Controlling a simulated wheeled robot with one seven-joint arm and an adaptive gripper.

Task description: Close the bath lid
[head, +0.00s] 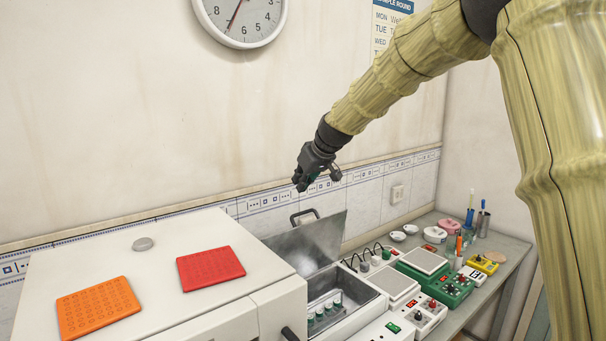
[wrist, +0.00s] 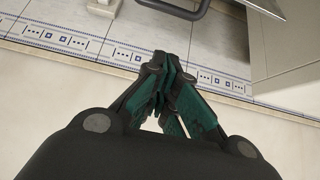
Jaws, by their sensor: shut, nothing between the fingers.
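The bath lid (head: 312,244) is a grey metal plate standing open, tilted up at the back of the bath. Its dark handle (head: 304,215) sticks up at its upper left edge; part of a dark handle bar (wrist: 168,8) shows at the top of the wrist view. The bath (head: 345,300) is an open metal basin with several green-capped vials inside. My gripper (head: 299,187) is above the lid and handle, apart from them. In the wrist view its green-padded fingers (wrist: 168,72) are closed together and empty.
A large white box-shaped unit (head: 120,260) stands left of the bath, with orange (head: 98,307) and red (head: 210,268) mats on top. Balances, including a green one (head: 436,283), crowd the bench at right. The tiled wall (head: 365,200) is close behind the lid.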

